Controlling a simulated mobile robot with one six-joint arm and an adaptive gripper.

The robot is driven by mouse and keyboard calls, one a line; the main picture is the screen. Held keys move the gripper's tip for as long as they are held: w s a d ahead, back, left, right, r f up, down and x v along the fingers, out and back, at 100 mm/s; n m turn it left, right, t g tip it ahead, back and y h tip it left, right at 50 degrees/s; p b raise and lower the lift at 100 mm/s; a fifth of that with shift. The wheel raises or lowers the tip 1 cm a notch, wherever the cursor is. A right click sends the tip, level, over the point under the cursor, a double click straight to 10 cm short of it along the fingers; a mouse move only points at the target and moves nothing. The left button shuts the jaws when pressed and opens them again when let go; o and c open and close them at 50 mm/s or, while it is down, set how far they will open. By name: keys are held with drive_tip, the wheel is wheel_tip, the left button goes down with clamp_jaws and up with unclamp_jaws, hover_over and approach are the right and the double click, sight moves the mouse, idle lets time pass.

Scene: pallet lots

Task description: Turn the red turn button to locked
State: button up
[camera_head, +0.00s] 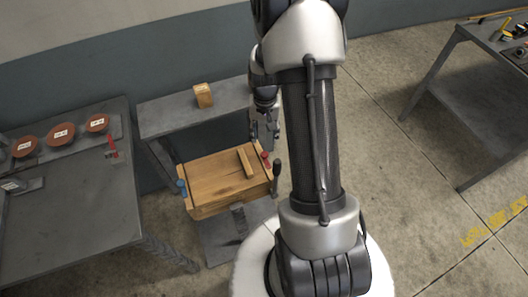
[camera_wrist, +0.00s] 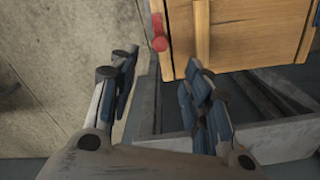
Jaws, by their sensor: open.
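The red turn button (camera_head: 265,158) is on the right edge of a wooden box (camera_head: 215,180). In the wrist view the red button (camera_wrist: 158,33) shows at the top, against the left edge of the box (camera_wrist: 245,40). My gripper (camera_head: 265,140) is beside the box's back right corner, close to the red button. In the wrist view my gripper (camera_wrist: 157,74) has its fingers spread apart with nothing between them. The red button lies just beyond the gap between the fingertips, apart from them. I cannot tell which way the button is set.
A blue knob (camera_head: 181,187) is on the box's left edge. A wooden block (camera_head: 204,95) sits on the grey bench behind. A grey table (camera_head: 75,215) stands left; another table (camera_head: 490,95) stands far right, with clear floor before it.

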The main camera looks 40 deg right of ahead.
sight(264, 154)
wheel_tip(264, 154, down, 11)
drive_tip(key=b, duration=0.3)
drive_tip(key=shift+f, duration=0.2)
drive_tip(key=shift+c, duration=0.3)
clamp_jaws()
